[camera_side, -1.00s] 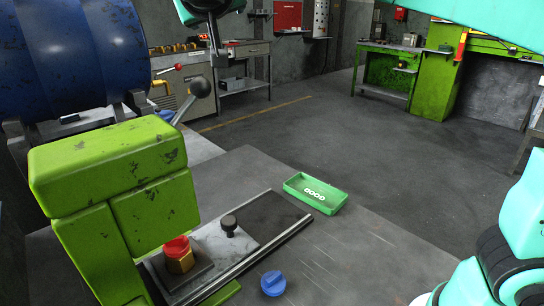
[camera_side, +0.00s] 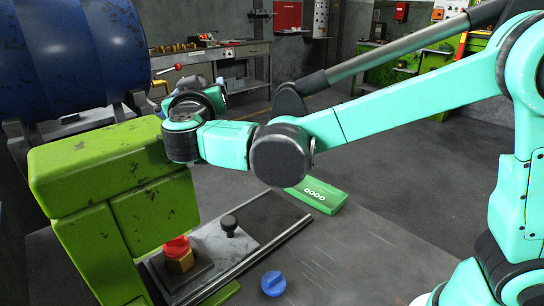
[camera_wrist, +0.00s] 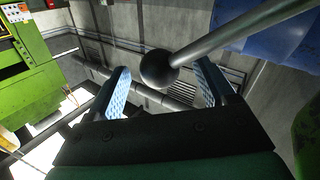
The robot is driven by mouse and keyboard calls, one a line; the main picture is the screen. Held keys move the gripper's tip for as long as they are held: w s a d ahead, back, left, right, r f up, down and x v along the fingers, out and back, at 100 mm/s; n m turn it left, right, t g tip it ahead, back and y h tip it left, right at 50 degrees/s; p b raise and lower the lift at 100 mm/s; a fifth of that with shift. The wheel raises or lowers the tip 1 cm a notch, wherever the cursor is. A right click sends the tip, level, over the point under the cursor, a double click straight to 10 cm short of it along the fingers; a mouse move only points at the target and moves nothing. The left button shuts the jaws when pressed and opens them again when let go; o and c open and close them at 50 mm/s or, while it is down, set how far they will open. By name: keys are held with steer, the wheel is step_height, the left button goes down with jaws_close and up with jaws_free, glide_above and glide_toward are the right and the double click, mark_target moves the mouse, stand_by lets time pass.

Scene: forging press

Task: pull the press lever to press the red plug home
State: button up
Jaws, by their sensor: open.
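The press lever is a grey rod (camera_wrist: 232,32) ending in a dark ball knob (camera_wrist: 159,70). In the wrist view the knob sits between the two blue finger pads of my open gripper (camera_wrist: 163,74), with a visible gap on both sides. In the side view my wrist hides the lever and the fingers. The green press (camera_side: 105,165) stands at the left.
A black clamp knob (camera_side: 229,224) stands on the plate beside the block. A blue round part (camera_side: 273,283) lies on the bench front. A green tray marked GOOD (camera_side: 317,196) lies behind my arm.

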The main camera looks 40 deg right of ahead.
steer(key=shift+x, duration=1.8)
jaws_close()
